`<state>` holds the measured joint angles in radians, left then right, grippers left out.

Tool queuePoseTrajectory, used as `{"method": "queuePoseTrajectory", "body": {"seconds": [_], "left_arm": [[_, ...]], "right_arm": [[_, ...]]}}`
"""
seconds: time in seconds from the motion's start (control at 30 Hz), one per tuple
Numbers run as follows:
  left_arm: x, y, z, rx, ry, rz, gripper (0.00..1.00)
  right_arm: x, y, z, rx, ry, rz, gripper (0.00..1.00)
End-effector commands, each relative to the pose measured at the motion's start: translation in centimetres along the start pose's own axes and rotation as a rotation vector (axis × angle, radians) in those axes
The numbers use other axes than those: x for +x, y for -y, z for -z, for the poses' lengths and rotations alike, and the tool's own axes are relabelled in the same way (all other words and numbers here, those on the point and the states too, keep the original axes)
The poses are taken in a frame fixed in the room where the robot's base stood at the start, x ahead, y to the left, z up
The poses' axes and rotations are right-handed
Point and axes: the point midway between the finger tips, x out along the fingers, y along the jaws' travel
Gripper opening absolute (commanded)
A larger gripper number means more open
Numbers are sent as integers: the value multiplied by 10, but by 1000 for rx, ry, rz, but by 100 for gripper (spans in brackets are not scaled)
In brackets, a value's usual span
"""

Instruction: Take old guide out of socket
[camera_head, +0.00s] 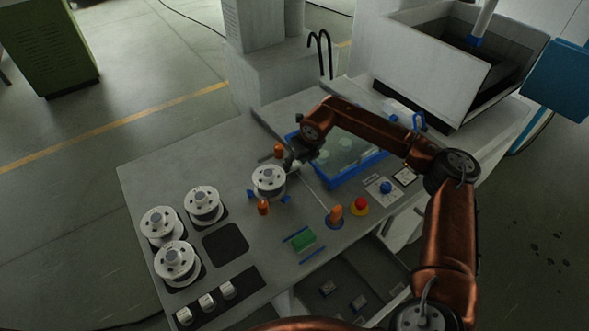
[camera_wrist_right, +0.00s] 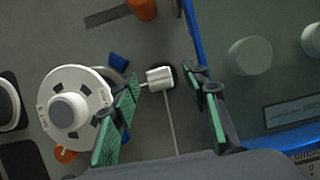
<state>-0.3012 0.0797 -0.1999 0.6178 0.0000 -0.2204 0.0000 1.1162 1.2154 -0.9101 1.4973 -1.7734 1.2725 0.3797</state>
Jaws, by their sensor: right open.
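The old guide (camera_wrist_right: 160,77) is a small white block in the right wrist view, at a dark round socket (camera_wrist_right: 158,92). A thin line runs from the socket towards the lower edge of that view. My right gripper (camera_wrist_right: 170,100) is open, its green-padded fingers on either side of the guide, with gaps to it. How far the guide lies beyond the fingertips I cannot tell. In the head view my right gripper (camera_head: 297,158) is beside the mounted white spool (camera_head: 268,181) and hides most of the guide. My left gripper is out of view.
A blue-rimmed tray (camera_head: 345,180) stands close right of the gripper. Orange knobs (camera_head: 263,208) surround the mounted spool. Several spools (camera_head: 203,204) stand at left. Small white blocks (camera_head: 207,301) sit in a black strip. A red button (camera_head: 360,204) and green block (camera_head: 303,239) are nearer.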

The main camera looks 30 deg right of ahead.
Motion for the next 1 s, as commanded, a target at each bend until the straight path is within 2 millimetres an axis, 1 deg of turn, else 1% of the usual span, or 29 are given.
{"method": "queuePoseTrajectory", "body": {"seconds": [0.03,0.1,0.33,0.9,0.93,1.0], "left_arm": [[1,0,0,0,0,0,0],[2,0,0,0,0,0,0],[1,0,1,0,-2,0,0],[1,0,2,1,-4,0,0],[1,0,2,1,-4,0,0],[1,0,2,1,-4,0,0]], "right_arm": [[9,-1,1,0,-2,-2,42],[15,-1,0,0,0,-1,42],[16,0,0,-1,1,-1,42],[16,0,0,-1,1,-1,3],[16,0,0,-1,1,-1,1],[16,0,0,-1,1,-1,0]]}}
